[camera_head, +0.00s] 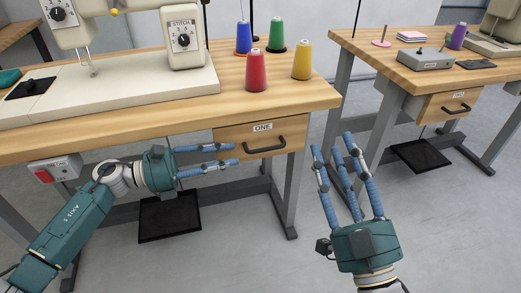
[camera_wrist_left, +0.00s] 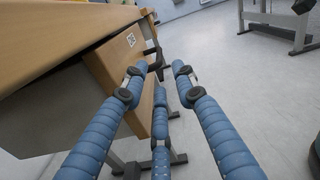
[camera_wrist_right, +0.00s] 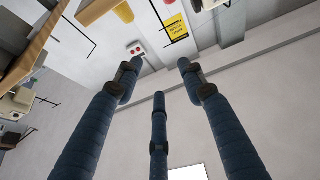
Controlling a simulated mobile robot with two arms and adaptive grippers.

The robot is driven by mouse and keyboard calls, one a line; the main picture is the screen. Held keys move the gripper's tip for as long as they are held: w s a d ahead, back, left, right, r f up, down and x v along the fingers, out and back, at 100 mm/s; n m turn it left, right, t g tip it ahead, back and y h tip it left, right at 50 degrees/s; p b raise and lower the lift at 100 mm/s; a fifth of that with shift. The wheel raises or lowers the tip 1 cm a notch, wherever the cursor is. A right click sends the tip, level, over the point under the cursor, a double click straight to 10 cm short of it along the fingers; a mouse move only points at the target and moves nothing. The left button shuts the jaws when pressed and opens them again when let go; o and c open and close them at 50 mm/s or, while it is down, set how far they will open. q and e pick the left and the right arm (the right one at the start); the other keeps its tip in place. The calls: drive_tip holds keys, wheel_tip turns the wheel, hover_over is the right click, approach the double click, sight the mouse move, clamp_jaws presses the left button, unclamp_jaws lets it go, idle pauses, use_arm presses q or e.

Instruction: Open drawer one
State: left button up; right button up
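The wooden drawer labelled ONE (camera_head: 231,140) is under the right end of the sewing table and looks shut. Its black handle (camera_head: 265,146) is on its front. My left gripper (camera_head: 228,155) is just left of the handle, fingers apart and pointing right along the drawer front. In the left wrist view the drawer (camera_wrist_left: 106,62) and its handle (camera_wrist_left: 153,58) show beyond the fingers (camera_wrist_left: 160,75); nothing is held, and contact cannot be told. My right gripper (camera_head: 338,152) is open and empty, fingers pointing up, right of the table and in front of the gap. The right wrist view shows only its fingers (camera_wrist_right: 160,78) and the room.
The sewing table (camera_head: 120,115) carries a sewing machine (camera_head: 186,42) and red (camera_head: 257,72), yellow (camera_head: 302,60), blue and green cones. A switch box (camera_head: 55,170) hangs under the table. A second table (camera_head: 400,62) with a drawer (camera_head: 446,103) stands right. The floor between is clear.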

sight(255, 152)
use_arm(q)
drive_tip(key=x, duration=0.7)
drive_tip(key=shift+w+d+b, duration=0.1)
drive_tip(key=shift+d+b, duration=0.15)
drive_tip(key=shift+b, duration=0.05)
drive_tip(key=shift+x, duration=0.75)
use_arm(e)
drive_tip(key=shift+s+r+t+y, duration=0.15)
drive_tip(key=shift+s+r+t, duration=0.4)
drive_tip(key=shift+r, duration=0.35)
drive_tip(key=shift+s+r+t+y, duration=0.15)
drive_tip(key=shift+s+r+t, duration=0.4)
drive_tip(key=shift+r, duration=0.3)
use_arm(q)
drive_tip(key=shift+f, duration=0.1)
clamp_jaws()
use_arm(e)
drive_tip(key=shift+d, duration=0.1)
